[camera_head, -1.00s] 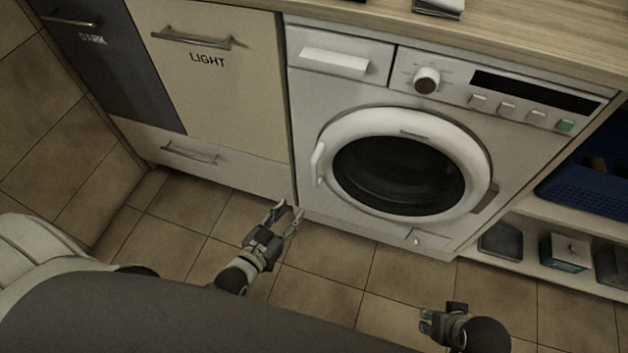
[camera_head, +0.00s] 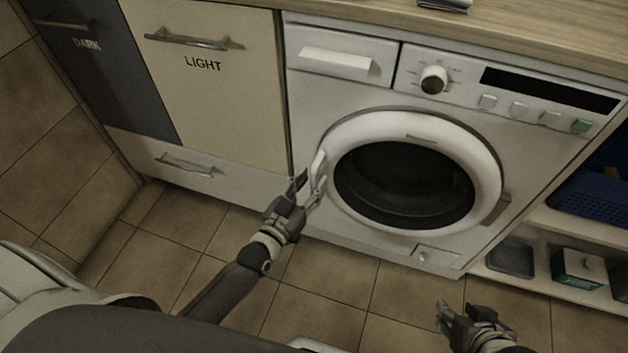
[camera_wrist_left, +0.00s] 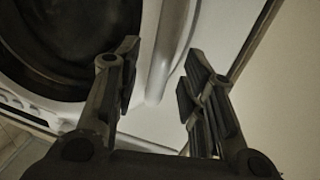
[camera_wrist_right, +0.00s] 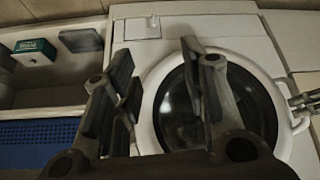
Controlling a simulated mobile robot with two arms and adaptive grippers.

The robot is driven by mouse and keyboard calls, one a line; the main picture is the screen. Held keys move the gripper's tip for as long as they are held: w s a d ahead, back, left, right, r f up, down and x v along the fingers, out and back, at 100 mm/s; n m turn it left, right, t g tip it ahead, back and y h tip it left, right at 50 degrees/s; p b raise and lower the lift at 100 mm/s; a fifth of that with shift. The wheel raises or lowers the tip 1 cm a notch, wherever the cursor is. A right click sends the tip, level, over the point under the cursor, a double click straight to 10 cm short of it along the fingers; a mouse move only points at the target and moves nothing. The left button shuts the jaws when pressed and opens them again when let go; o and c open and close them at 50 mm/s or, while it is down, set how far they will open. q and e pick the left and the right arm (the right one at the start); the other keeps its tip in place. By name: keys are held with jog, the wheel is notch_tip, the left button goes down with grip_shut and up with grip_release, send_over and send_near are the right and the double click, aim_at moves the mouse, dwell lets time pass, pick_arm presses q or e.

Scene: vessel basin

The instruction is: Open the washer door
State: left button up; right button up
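The white washer (camera_head: 310,112) has a round door (camera_head: 412,185) with a dark window, and the door looks closed. A white handle (camera_head: 318,170) sits on the left side of the door. My left gripper (camera_head: 308,188) is open at that handle. In the left wrist view the handle (camera_wrist_left: 165,50) shows between and beyond the open fingers of my left gripper (camera_wrist_left: 158,88). I cannot tell whether they touch it. My right gripper (camera_head: 448,318) is low and right of the door, away from it. The right wrist view shows my right gripper (camera_wrist_right: 160,90) open and empty, facing the washer.
Cabinets marked LIGHT (camera_head: 205,100) and DARK (camera_head: 75,75) stand left of the washer. A wooden countertop (camera_head: 540,35) runs above. Right of it are shelves with a blue basket (camera_head: 590,195) and a green-and-white box (camera_head: 578,268). The tiled floor in front is clear.

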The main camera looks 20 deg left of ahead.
pick_arm(q)
jog(key=shift+w+d, duration=0.2)
jog(key=shift+w, duration=0.75)
pick_arm(e)
jog(key=shift+w+a+r+t, duration=0.2)
jog(key=shift+w+r+t, duration=0.1)
jog(key=shift+w, duration=0.2)
jog(key=shift+w+a+r+t, duration=0.15)
jog(key=shift+w+t, duration=0.15)
jog(key=shift+w, duration=0.2)
pick_arm(q)
grip_shut()
